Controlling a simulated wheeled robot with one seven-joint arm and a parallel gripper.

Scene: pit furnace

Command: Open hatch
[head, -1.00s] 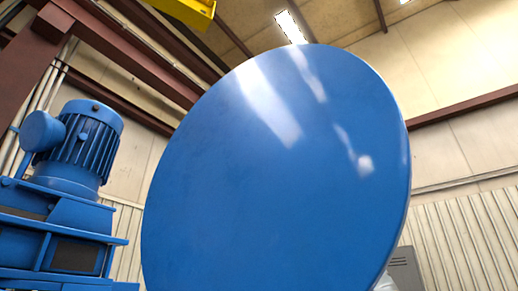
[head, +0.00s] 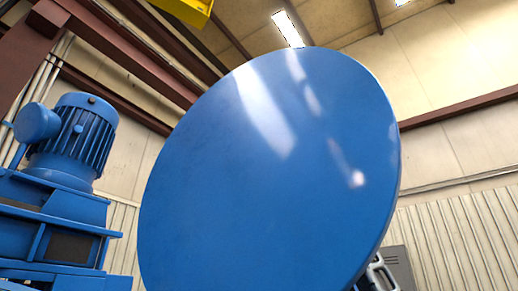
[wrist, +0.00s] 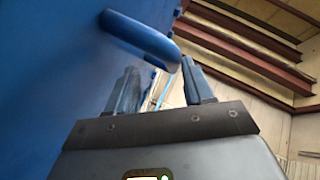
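The hatch (head: 265,175) is a large round blue disc that fills the middle of the head view. It stands tilted, with its smooth face toward the head camera. In the wrist view a blue bar-like handle (wrist: 142,38) stands out from a blue surface (wrist: 50,60) on the left. My gripper (wrist: 160,78) shows with its two fingers spread apart and nothing clearly held between them. The rounded end of the handle lies just beyond the fingertips, near the gap. I cannot tell whether they touch. In the head view the hatch hides most of my arm and the gripper.
A blue motor (head: 72,140) on a blue housing (head: 60,225) stands at the left. A brown steel beam (head: 120,50) crosses above it. A grey cabinet (head: 397,266) stands low behind the hatch at the right. The space right of the hatch looks open toward the wall.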

